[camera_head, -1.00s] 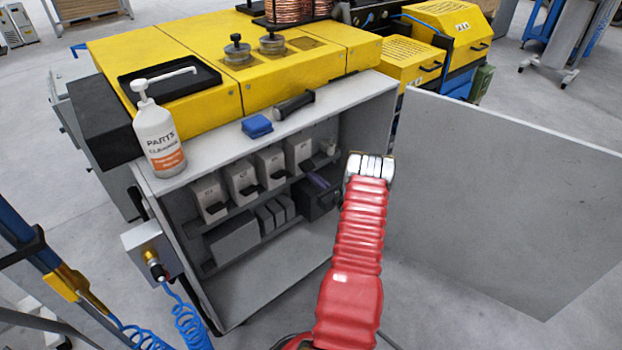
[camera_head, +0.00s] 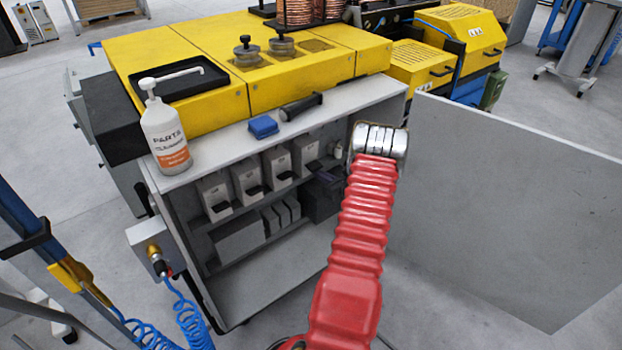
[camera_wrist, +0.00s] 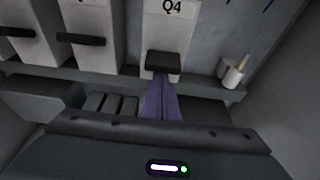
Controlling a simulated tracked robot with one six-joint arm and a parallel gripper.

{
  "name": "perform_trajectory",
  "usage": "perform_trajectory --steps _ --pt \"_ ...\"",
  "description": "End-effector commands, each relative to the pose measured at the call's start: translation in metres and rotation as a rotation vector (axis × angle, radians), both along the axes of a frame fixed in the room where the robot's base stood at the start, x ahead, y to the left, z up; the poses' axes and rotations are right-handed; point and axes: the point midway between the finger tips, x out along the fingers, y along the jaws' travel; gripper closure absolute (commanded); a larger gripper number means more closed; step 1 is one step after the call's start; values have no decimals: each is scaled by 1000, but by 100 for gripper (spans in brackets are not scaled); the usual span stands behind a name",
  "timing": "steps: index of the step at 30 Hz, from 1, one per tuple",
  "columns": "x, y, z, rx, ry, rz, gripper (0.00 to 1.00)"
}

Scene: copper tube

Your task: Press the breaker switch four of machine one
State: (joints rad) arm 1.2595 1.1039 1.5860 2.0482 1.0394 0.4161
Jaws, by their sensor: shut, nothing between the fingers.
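The breaker marked Q4 (camera_wrist: 168,30) is a pale box with a black lever (camera_wrist: 163,62), at the upper middle of the wrist view. It also shows in the head view (camera_head: 305,150) as the rightmost of the row in the open cabinet. My gripper (camera_wrist: 162,80) has two purple fingers, closed together and empty. Their tips reach the lower edge of the Q4 lever in the wrist view; I cannot tell whether they touch it. In the head view my gripper (camera_head: 323,174) is small, below Q4 and partly behind my red arm.
Other breakers (camera_head: 246,180) stand left of Q4 on the same rail. A small whitish part (camera_wrist: 234,72) sits right of Q4. The open cabinet door (camera_head: 500,200) stands to the right.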

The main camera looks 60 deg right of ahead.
Motion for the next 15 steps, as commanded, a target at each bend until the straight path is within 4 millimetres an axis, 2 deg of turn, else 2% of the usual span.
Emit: perform_trajectory --steps 5,15 --pt "-8 -5 12 30 101 -11 100" --pt "1 3 24 90 261 3 100"
